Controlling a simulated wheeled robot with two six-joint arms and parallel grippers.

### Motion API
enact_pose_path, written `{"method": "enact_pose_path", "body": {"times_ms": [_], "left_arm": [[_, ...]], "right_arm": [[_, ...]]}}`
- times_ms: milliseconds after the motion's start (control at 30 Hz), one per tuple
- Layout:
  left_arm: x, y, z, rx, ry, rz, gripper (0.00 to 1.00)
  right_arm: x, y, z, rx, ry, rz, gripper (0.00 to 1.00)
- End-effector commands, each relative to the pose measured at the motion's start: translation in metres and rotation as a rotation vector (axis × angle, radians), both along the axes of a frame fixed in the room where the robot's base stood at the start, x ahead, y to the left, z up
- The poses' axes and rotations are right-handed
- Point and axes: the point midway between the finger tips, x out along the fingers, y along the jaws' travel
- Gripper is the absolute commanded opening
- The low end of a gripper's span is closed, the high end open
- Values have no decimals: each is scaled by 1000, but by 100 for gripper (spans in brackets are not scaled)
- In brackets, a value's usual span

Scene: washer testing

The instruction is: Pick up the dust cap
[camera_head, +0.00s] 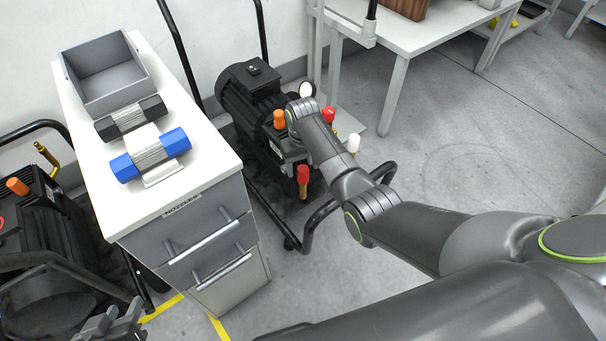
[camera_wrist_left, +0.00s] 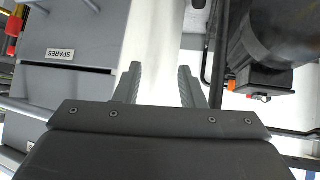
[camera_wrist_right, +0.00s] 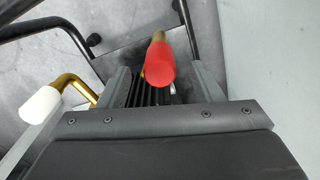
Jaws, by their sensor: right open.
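I cannot tell which cap is the dust cap. In the right wrist view a red cap (camera_wrist_right: 160,66) on a brass fitting lies between the open fingers of my right gripper (camera_wrist_right: 161,78); contact is not clear. A white cap (camera_wrist_right: 40,104) on a bent brass pipe is left of them. In the head view the black washer (camera_head: 250,95) carries red caps (camera_head: 303,174) (camera_head: 328,114), a white cap (camera_head: 353,144) and an orange cap (camera_head: 280,119). My right arm hides part of it. My left gripper (camera_wrist_left: 159,72) is open and empty in the left wrist view.
A white cabinet (camera_head: 205,185) labelled NOZZLES holds a grey bin (camera_head: 105,100), a black-ended part (camera_head: 148,106) and a blue-ended part (camera_head: 178,140). Another washer (camera_head: 50,225) stands at left. Black tube frames surround the washers. Floor at right is open; a white table (camera_head: 450,25) stands behind.

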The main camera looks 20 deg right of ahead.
Motion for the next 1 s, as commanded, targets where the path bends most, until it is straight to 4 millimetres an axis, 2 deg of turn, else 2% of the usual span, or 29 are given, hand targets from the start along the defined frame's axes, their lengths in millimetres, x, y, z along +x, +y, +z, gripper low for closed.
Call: {"method": "enact_pose_path", "body": {"times_ms": [300,533,867,900,1000], "left_arm": [[35,10,41,67,-279,22,36],[48,13,68,103,-434,30,36],[50,14,75,111,-469,31,36],[50,14,75,111,-468,31,36],[50,14,75,111,-468,31,36]], "right_arm": [[0,0,-16,0,0,0,59],[0,0,-24,0,0,0,59],[0,0,-25,0,-1,0,59],[0,0,-25,0,-1,0,58],[0,0,-25,0,-1,0,45]]}}
